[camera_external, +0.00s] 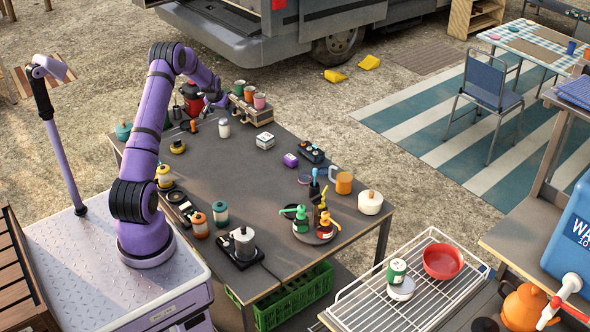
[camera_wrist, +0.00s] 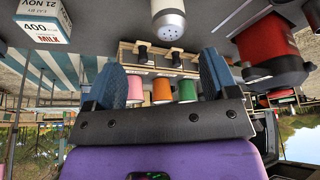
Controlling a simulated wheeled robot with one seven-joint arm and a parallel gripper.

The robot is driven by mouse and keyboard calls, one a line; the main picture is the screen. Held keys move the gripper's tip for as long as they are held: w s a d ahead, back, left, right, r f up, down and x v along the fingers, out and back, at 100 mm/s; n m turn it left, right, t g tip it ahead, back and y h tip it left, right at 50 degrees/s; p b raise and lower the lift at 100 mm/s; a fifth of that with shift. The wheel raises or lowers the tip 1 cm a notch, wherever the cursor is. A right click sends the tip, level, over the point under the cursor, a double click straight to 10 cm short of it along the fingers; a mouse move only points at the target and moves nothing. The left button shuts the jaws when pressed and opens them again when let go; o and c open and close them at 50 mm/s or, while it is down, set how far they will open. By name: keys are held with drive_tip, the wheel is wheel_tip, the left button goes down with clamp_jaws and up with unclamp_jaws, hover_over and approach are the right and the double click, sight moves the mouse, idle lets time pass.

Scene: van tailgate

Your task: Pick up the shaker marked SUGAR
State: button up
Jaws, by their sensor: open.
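A pale shaker with a perforated metal cap (camera_wrist: 170,38) shows at the top centre of the upside-down wrist view. In the external view a small white shaker (camera_external: 223,128) stands upright on the grey table, near its far left end. I cannot read any SUGAR marking on it in either view. My gripper (camera_external: 217,97) is above and slightly behind this shaker, apart from it. In the wrist view its two blue-grey fingers (camera_wrist: 161,80) are spread wide with nothing held between them.
A wooden cup rack (camera_external: 268,117) holding several cups stands just right of my gripper. A milk carton (camera_external: 265,140) is right of the shaker. A red appliance (camera_external: 191,98) stands to the left at the back. The mid-table (camera_external: 235,178) has free room.

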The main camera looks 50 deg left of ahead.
sight(219, 121)
drive_tip(key=shift+s+a+x, duration=0.1)
drive_tip(key=shift+a+x, duration=0.1)
drive_tip(key=shift+x, duration=1.8)
drive_tip(key=shift+s+a+x, duration=0.1)
drive_tip(key=shift+a+x, duration=0.05)
drive_tip(key=shift+x, duration=1.8)
drive_tip(key=shift+s+a+x, duration=0.1)
drive_tip(key=shift+a+x, duration=0.1)
drive_tip(key=shift+x, duration=1.8)
drive_tip(key=c, duration=1)
drive_tip(key=shift+r, duration=0.1)
